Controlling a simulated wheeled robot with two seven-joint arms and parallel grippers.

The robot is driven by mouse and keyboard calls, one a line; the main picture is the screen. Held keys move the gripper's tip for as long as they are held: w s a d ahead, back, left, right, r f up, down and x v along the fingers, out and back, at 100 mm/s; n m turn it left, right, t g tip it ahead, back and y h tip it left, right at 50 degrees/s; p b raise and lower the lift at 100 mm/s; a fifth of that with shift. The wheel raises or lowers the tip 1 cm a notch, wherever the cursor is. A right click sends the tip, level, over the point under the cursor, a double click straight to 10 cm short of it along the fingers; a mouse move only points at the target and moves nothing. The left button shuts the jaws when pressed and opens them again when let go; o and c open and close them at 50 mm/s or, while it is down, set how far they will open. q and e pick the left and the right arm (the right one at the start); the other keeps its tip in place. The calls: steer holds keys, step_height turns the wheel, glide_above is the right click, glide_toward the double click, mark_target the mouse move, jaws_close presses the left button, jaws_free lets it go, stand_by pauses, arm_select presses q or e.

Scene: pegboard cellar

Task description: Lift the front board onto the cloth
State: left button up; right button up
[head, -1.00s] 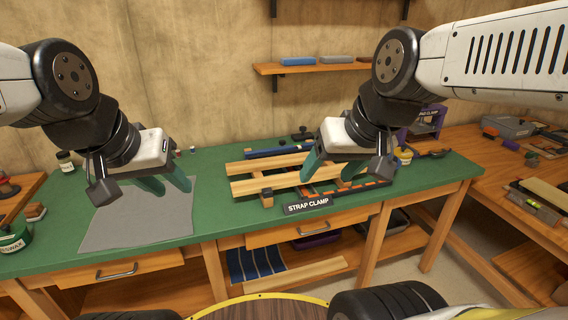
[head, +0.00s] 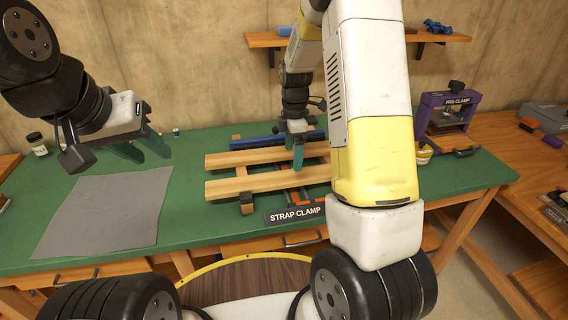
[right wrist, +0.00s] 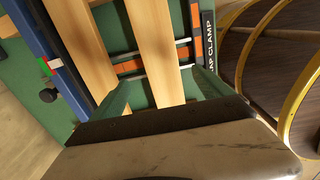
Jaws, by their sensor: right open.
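The front board (head: 232,186) is a light wood plank on the strap clamp (head: 283,216), parallel to the rear board (head: 240,158). My right gripper (head: 297,157) is open and points down over the boards toward their right part. In the right wrist view the front board (right wrist: 157,45) runs between the two green fingers (right wrist: 160,95), the rear board (right wrist: 83,35) lying outside them. I cannot tell whether a finger touches wood. The grey cloth (head: 105,215) lies flat and bare on the green bench at the left. My left gripper (head: 140,150) is open and empty above the bench behind the cloth.
A purple pad clamp (head: 447,115) stands at the back right. A jar (head: 37,145) stands at the back left. A blue bar (head: 245,141) lies behind the boards. Green bench between cloth and clamp is clear.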

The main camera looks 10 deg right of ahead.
mark_target(293, 175)
step_height(293, 175, down, 8)
steer(key=shift+s+r, duration=0.1)
steer(key=shift+s, duration=0.05)
jaws_close()
stand_by(0.6)
